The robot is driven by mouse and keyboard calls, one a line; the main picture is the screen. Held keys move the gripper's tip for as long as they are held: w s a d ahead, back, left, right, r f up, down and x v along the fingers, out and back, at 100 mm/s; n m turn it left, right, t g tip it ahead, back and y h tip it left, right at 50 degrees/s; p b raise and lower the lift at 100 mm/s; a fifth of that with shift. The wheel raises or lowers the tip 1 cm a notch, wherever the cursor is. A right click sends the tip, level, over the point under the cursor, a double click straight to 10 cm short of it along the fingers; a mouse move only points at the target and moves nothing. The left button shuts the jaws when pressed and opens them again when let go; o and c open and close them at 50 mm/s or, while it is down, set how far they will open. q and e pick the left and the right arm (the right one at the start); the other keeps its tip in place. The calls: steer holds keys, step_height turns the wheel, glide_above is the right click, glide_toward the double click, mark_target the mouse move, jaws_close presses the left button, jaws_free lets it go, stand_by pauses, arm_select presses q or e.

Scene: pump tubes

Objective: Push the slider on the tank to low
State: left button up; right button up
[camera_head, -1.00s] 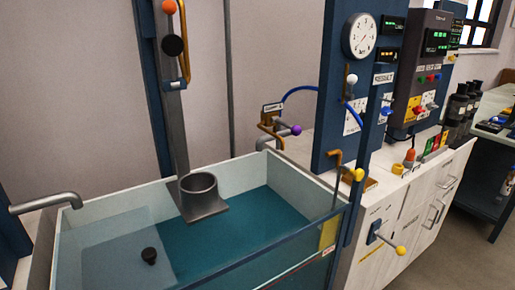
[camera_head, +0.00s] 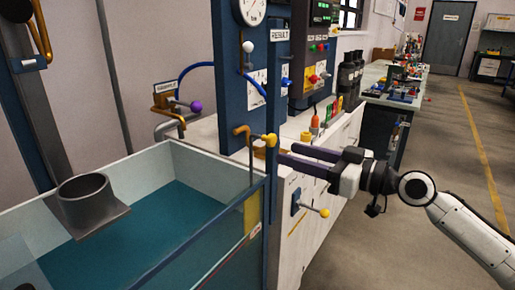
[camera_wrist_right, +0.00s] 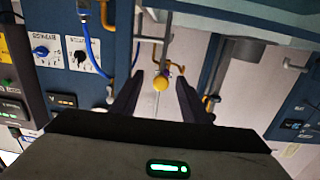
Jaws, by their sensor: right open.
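The tank (camera_head: 150,165) has clear walls and blue-green water and stands at the left in the head view. At its right corner a yellow ball knob (camera_head: 270,140) sits beside a bent brass rod (camera_head: 242,133); I cannot tell for sure that this is the slider, and no low mark is readable. My right gripper (camera_head: 287,155) is open, its dark fingers pointing left just beside the knob. In the right wrist view a yellow ball (camera_wrist_right: 160,83) shows between the open fingers (camera_wrist_right: 160,78), with no clear contact. My left gripper is out of view.
A blue post (camera_head: 265,80) rises at the tank's corner. A second yellow-tipped lever (camera_head: 323,212) juts from the white cabinet (camera_head: 300,245) below my right gripper. A purple-knobbed valve (camera_head: 195,107) is behind the tank. The floor at the right is open.

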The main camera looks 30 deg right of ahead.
mark_target(274, 138)
steer(key=shift+a+r, duration=0.2)
steer(key=shift+r, duration=0.8)
steer(key=shift+w+a+r+y, duration=0.1)
steer(key=shift+w+r+y, duration=0.05)
steer(key=shift+r+y, duration=0.15)
steer(key=shift+w+a, duration=0.1)
steer(key=shift+w, duration=0.25)
steer(key=p+x, duration=0.3)
steer(key=x, duration=0.4)
steer(key=shift+r, duration=0.15)
steer(key=shift+w+p, duration=0.3)
steer(key=shift+w, duration=0.1)
steer(key=shift+w+a+f, duration=0.25)
steer(key=shift+w+a, duration=0.15)
steer(key=shift+w, duration=0.25)
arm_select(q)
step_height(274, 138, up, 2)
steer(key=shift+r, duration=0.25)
